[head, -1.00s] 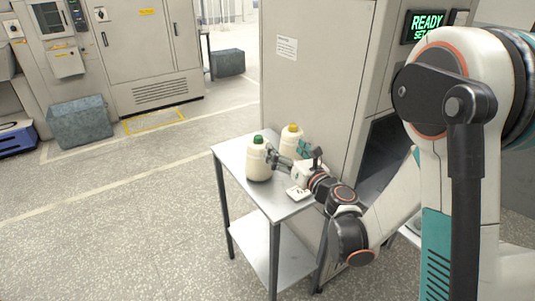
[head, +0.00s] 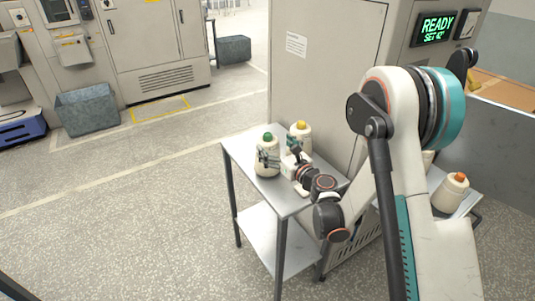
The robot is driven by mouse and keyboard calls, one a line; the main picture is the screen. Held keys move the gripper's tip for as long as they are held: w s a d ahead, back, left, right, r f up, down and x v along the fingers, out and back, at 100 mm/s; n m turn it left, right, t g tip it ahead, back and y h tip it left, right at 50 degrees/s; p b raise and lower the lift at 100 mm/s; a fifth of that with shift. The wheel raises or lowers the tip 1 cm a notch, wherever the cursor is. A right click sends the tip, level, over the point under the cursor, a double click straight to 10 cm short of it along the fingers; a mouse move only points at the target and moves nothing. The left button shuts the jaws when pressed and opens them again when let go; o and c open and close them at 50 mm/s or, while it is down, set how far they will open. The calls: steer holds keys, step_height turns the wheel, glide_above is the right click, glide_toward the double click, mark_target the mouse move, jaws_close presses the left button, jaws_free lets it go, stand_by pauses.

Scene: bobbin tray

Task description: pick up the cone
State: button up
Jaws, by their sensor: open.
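A cream cone with a green top (head: 267,165) stands upright on the metal side table (head: 237,149). A second cream cone with a yellow top (head: 302,135) stands behind it to the right. My gripper (head: 268,159) is open, with its fingers at the green-topped cone's upper body. I cannot tell whether they touch it. My gripper and wrist hide part of both cones. A third cone with an orange top (head: 454,191) stands at the right, beyond my arm.
A tall grey cabinet (head: 325,75) with a lit READY sign (head: 434,28) rises right behind the table. The table has a lower shelf (head: 270,240). A grey bin (head: 88,109) stands far left. The floor left of the table is clear.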

mark_target(270, 140)
steer(key=x, duration=0.2)
steer(key=b+x, duration=0.1)
steer(key=x, duration=0.1)
steer(key=shift+w+a+f, duration=0.1)
steer(key=shift+w+f, duration=0.1)
steer(key=shift+w, duration=0.15)
steer(key=shift+w+a+r, duration=0.1)
steer(key=shift+w+a, duration=0.1)
steer(key=shift+w, duration=0.1)
steer(key=c, duration=1.8)
steer(key=shift+r, duration=0.15)
steer(key=shift+c, duration=0.2)
step_height(270, 140, up, 20)
steer(key=p, duration=0.5)
